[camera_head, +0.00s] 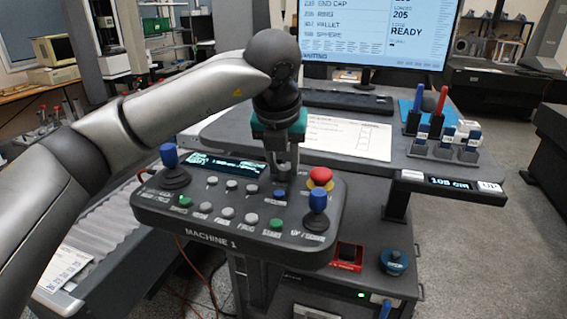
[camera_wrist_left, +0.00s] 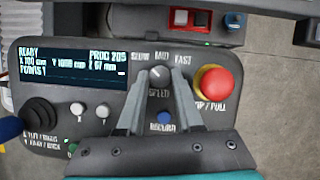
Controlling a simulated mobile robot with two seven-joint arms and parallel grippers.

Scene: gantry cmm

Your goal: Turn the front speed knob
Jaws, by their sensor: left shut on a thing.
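The speed knob (camera_wrist_left: 158,74) is a small dark round knob on the control box (camera_head: 160,208) labelled MACHINE 1. In the left wrist view it sits above the word SPEED and below the marks SLOW, MID and FAST. My left gripper (camera_wrist_left: 159,80) comes down from above, with one finger on each side of the knob, shut on it. In the head view my left gripper (camera_head: 282,176) reaches the back right of the box, and its fingers hide the knob there. The knob's exact pointing direction is hard to read. My right gripper is not in view.
A red emergency button (camera_head: 320,178) stands close right of the fingers. Blue-topped joysticks (camera_head: 318,203) (camera_head: 170,160) rise at both ends of the box. A blue record button (camera_head: 280,195) lies just in front. A desk (camera_head: 215,130) with a monitor (camera_head: 375,30) stands behind.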

